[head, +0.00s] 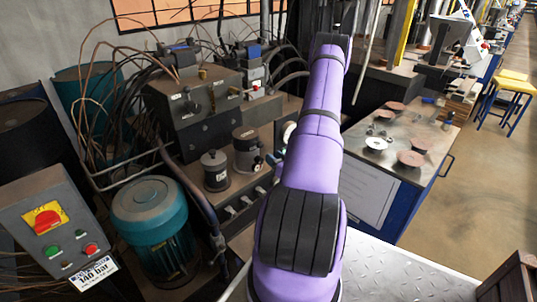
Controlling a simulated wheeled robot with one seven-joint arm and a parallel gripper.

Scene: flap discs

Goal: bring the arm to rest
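My purple arm with black bands rises through the middle of the head view and bends at its top end. My gripper does not show; it is out of sight behind the arm or beyond its bend. Several round discs lie on the metal-topped workbench (395,172) to the right of the arm. One is a pale disc with a dark centre (376,144); others are reddish-brown, such as a disc (411,159) near the front and a disc (395,105) at the back. I see nothing held by the arm.
A hydraulic unit (205,100) with hoses and a teal motor (152,222) stands left of the arm. A grey control box (55,235) is at lower left. A yellow stool (507,85) stands far right. The floor (450,220) right of the bench is clear.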

